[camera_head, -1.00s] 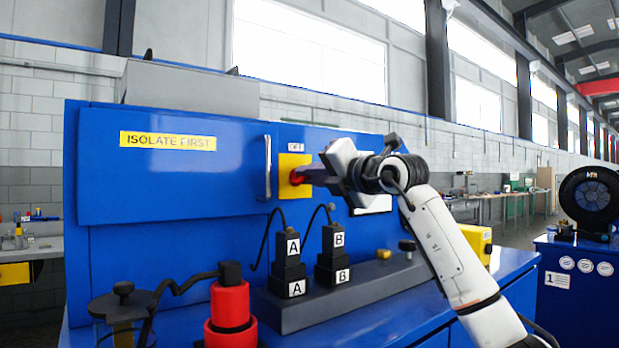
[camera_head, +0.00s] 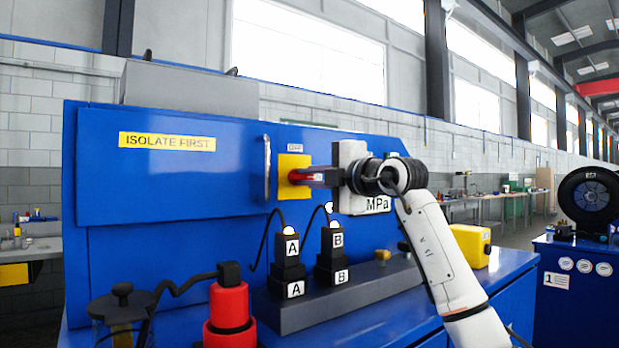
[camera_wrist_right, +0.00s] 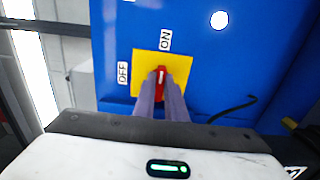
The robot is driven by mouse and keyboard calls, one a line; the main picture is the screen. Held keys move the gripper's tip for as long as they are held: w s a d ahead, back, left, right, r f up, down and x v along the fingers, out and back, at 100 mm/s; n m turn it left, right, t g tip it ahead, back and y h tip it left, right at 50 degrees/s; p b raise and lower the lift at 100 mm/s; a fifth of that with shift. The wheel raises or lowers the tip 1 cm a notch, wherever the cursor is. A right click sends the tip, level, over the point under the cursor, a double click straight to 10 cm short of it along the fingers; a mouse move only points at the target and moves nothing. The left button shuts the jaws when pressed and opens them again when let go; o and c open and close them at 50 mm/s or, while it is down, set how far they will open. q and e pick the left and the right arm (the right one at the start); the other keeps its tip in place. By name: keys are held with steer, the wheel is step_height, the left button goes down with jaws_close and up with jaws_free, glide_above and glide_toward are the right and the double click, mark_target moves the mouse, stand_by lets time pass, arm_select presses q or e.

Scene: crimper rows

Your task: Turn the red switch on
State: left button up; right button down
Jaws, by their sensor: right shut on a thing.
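The red switch (camera_wrist_right: 161,80) sits on a yellow plate (camera_wrist_right: 141,62) on the blue cabinet front. In the right wrist view its handle and white mark point up towards the ON label (camera_wrist_right: 165,39); the OFF label (camera_wrist_right: 123,72) is to the left. My right gripper (camera_head: 308,176) is shut on the red switch, and its two fingers (camera_wrist_right: 160,88) lie on either side of the handle. In the head view the fingers and arm come from the right and hide part of the switch (camera_head: 294,176). My left gripper is not in view.
A door handle (camera_head: 267,168) stands left of the switch plate. Below are plugs A (camera_head: 291,246) and B (camera_head: 337,242) with glowing tops and black cables. A red cylinder (camera_head: 230,306) stands at the front.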

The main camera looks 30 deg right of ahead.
stand_by(0.4)
steer(key=c, duration=1.8)
jaws_free()
steer(key=s, duration=0.3)
steer(key=s+d+b, duration=0.1)
steer(key=s, duration=0.3)
steer(key=s+b, duration=0.1)
steer(key=s, duration=0.2)
steer(key=shift+s+d, duration=0.15)
steer(key=shift+d, duration=0.05)
